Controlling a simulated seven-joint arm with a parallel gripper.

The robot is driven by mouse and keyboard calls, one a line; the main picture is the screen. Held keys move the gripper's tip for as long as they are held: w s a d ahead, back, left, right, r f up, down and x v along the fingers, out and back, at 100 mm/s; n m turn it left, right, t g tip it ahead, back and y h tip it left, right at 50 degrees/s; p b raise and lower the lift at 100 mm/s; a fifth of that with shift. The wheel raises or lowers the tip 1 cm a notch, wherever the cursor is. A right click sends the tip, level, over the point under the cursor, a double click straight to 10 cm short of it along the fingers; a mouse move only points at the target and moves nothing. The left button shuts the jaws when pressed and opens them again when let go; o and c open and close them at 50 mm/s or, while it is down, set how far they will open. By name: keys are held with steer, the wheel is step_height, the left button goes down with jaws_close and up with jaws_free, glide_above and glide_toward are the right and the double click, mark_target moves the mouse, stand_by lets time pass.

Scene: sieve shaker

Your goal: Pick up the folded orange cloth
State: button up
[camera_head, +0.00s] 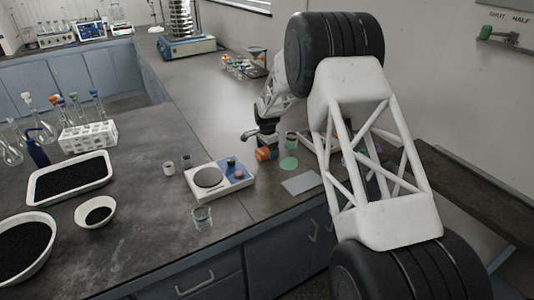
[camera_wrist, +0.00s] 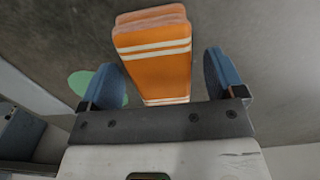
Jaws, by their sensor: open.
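The folded orange cloth (camera_wrist: 155,67) has white stripes and lies in the middle of the wrist view, between the two blue fingers of my gripper (camera_wrist: 163,80). The fingers are spread, with a gap on each side of the cloth, and they do not grip it. The near end of the cloth is hidden behind the gripper body. In the head view a small part of the orange cloth (camera_head: 266,154) shows on the bench beside my gripper (camera_head: 262,140), which is small and partly dark there.
A green disc (camera_head: 289,163) lies on the bench close to the cloth and also shows in the wrist view (camera_wrist: 98,84). A balance (camera_head: 237,178) stands to the left, a pale flat sheet (camera_head: 301,182) in front. A glass beaker (camera_head: 202,219) is near the front edge.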

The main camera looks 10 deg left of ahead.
steer(key=shift+f, duration=0.35)
stand_by(0.3)
steer(key=c, duration=1)
steer(key=shift+r, duration=0.15)
steer(key=shift+r, duration=0.55)
step_height(320, 180, up, 2)
steer(key=shift+r, duration=0.15)
steer(key=s+d, duration=0.2)
steer(key=s, duration=0.2)
steer(key=s+d+r, duration=0.1)
steer(key=s+d, duration=0.1)
steer(key=s, duration=0.3)
steer(key=s+d, duration=0.3)
steer(key=s, duration=0.2)
steer(key=shift+s+r, duration=0.15)
steer(key=shift+s, duration=0.05)
